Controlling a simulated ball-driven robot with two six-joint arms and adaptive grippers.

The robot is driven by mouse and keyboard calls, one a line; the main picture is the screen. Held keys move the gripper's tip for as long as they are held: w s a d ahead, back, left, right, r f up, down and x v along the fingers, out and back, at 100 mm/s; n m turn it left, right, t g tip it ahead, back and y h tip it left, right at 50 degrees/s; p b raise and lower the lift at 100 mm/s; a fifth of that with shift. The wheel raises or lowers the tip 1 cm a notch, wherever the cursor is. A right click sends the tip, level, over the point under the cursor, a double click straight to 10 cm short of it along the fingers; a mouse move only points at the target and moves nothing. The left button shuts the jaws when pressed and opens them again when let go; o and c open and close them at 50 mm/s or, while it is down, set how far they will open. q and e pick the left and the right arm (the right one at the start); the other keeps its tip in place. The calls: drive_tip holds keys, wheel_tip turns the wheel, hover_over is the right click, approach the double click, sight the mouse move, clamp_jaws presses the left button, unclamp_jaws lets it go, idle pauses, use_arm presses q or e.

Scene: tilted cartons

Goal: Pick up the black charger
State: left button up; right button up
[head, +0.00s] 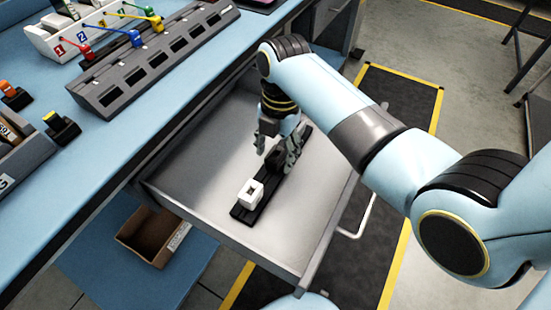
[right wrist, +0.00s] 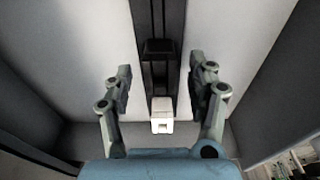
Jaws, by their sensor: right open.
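The black charger (right wrist: 159,47) is a small dark block on a long black strip (head: 244,211) in the open drawer. In the head view the charger (head: 274,159) is partly hidden by my right gripper (head: 277,150). A white charger (head: 251,192) sits on the same strip, closer to its near end, and also shows in the right wrist view (right wrist: 162,116). My right gripper is open over the strip. In the right wrist view its fingers (right wrist: 160,73) are apart on either side of the strip, with nothing held. My left gripper is not in view.
The grey drawer (head: 205,200) has raised walls around the strip and bare floor beside it. The blue worktop (head: 95,160) at left carries a grey slotted rack (head: 150,62) and coloured levers. A cardboard box (head: 152,240) is below the drawer.

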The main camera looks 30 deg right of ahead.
sight(275, 157)
drive_tip(key=shift+f, duration=0.65)
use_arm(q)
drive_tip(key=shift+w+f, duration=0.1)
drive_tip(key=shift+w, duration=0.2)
use_arm(e)
drive_tip(key=c, duration=0.4)
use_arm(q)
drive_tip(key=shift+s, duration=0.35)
use_arm(e)
clamp_jaws()
drive_tip(key=shift+r, duration=0.15)
wheel_tip(275, 157, up, 4)
drive_tip(key=shift+r+p, duration=0.1)
drive_tip(key=shift+p, duration=0.3)
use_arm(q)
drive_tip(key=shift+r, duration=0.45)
use_arm(e)
drive_tip(key=d+r, duration=0.6)
drive_tip(key=d, duration=0.5)
drive_tip(key=shift+d+r, duration=0.3)
